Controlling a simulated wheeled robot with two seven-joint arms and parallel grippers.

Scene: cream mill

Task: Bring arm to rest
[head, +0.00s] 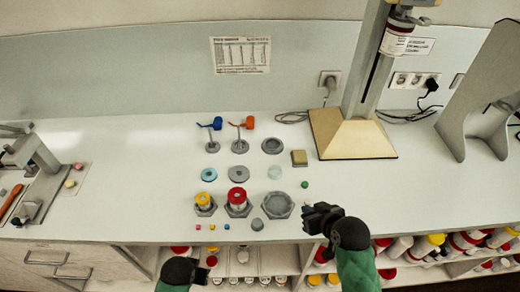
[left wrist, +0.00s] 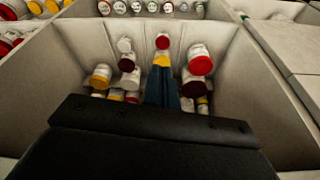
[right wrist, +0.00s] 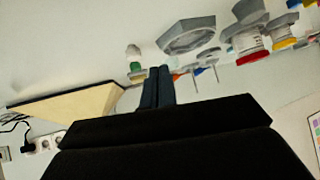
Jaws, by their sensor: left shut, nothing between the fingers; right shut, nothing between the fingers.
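My right gripper (head: 312,215) is shut and empty over the front of the white counter, right of the large grey hexagonal holder (head: 277,206). Its closed fingers show in the right wrist view (right wrist: 157,88). My left arm shows at the bottom edge of the head view, its hand low in front of the counter and partly cut off. In the left wrist view my left gripper (left wrist: 163,85) is shut and empty, pointing into a shelf compartment with several red-, yellow- and white-capped jars.
Hexagonal holders with a yellow-topped jar (head: 204,201) and a red-topped jar (head: 237,198) stand left of my right gripper. A small green piece (head: 305,184) lies close to it. A beige-based stand (head: 352,140) is behind. Open shelves of jars (head: 400,246) lie below the counter.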

